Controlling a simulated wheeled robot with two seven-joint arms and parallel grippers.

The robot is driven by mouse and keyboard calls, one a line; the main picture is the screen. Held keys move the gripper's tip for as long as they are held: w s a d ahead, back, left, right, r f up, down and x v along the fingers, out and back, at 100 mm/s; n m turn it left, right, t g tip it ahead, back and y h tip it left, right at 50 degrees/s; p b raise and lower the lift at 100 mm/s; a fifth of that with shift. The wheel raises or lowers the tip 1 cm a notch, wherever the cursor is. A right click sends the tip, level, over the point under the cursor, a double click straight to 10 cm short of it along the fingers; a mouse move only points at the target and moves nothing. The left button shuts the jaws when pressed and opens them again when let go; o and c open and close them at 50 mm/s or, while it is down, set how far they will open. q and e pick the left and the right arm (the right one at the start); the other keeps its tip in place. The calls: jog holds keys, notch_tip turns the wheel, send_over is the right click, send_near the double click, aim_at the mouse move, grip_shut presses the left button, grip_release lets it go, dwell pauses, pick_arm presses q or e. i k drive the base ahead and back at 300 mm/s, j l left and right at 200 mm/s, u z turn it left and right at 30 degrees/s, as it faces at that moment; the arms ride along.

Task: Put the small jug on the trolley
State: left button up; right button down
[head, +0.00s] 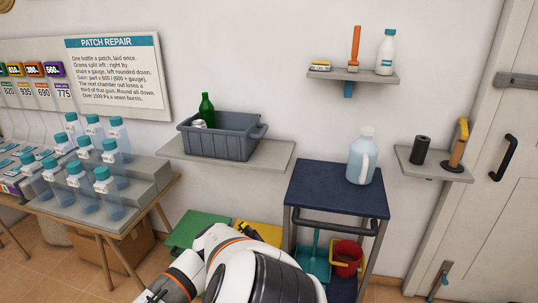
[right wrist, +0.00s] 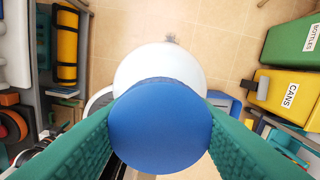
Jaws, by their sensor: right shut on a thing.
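The trolley (head: 337,190) has a dark blue top and stands right of centre in the head view. A translucent, pale blue jug (head: 362,160) with a side handle and white cap stands upright on its top. My right gripper (right wrist: 160,118) has green ribbed pads. It is shut on a round, blue-topped white thing (right wrist: 158,135), held above the tiled floor in the right wrist view. I cannot tell whether this thing is the small jug. A white arm of mine fills the bottom centre of the head view, with no gripper tips visible. My left gripper is not in view.
A grey crate (head: 222,138) with a green bottle stands on a wall shelf left of the trolley. Green (right wrist: 292,42) and yellow (right wrist: 284,95) bins stand on the floor. A red bucket (head: 346,257) sits under the trolley top. The top's front left is clear.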

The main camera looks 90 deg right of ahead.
aim_at(308, 180)
jog(key=i+l+z, duration=0.1)
jog(key=i+z, duration=0.35)
jog(key=i+j+z, duration=0.1)
jog(key=i+z, duration=0.4)
jog(key=i, duration=0.2)
jog(key=i+z, duration=0.2)
jog(key=z, duration=0.25)
jog(key=i+z, duration=0.2)
jog(key=z, duration=0.25)
jog(key=i+j+z, duration=0.1)
jog(key=z, duration=0.35)
jog(key=i+z, duration=0.2)
jog(key=z, duration=0.25)
jog(key=i+j+z, duration=0.1)
jog(key=z, duration=0.3)
jog(key=i+j+z, duration=0.2)
jog(key=z, duration=0.25)
jog(key=i+j+z, duration=0.35)
jog(key=l, duration=0.1)
